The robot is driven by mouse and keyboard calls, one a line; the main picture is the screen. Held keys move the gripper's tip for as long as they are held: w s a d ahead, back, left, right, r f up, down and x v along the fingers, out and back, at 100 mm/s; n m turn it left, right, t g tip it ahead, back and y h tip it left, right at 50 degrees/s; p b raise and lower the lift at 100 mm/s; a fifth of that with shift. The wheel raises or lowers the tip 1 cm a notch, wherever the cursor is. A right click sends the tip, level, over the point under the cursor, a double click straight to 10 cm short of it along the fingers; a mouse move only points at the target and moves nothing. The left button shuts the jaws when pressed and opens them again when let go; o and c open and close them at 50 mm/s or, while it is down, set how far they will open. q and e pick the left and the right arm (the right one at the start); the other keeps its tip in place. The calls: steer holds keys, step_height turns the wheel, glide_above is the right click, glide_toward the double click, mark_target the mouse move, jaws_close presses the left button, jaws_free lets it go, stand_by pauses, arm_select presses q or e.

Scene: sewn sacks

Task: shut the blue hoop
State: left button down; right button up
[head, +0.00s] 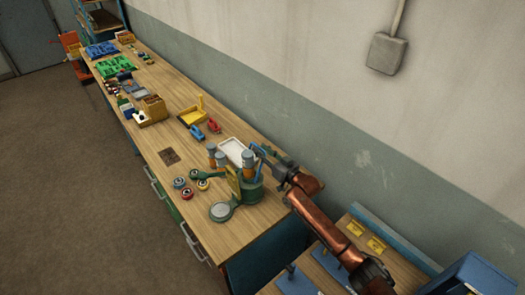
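My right gripper (263,154) reaches in from the lower right, over the wall side of the long wooden bench (222,226). Its fingertips are small and overlap blue-grey parts, so I cannot tell whether it is open or shut. I cannot clearly make out a blue hoop. A small blue item (198,132) lies on the bench beside a red one (214,126), apart from the gripper. My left gripper is not in view.
A white tray (232,144) and several orange-and-blue cylinders stand left of the gripper. A round grey-topped piece (221,211) and several coloured round pieces are nearer the front edge. A yellow holder (190,117) and green trays (114,66) lie farther back. The wall runs close behind.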

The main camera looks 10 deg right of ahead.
steer(key=v, duration=0.8)
steer(key=shift+c, duration=0.4)
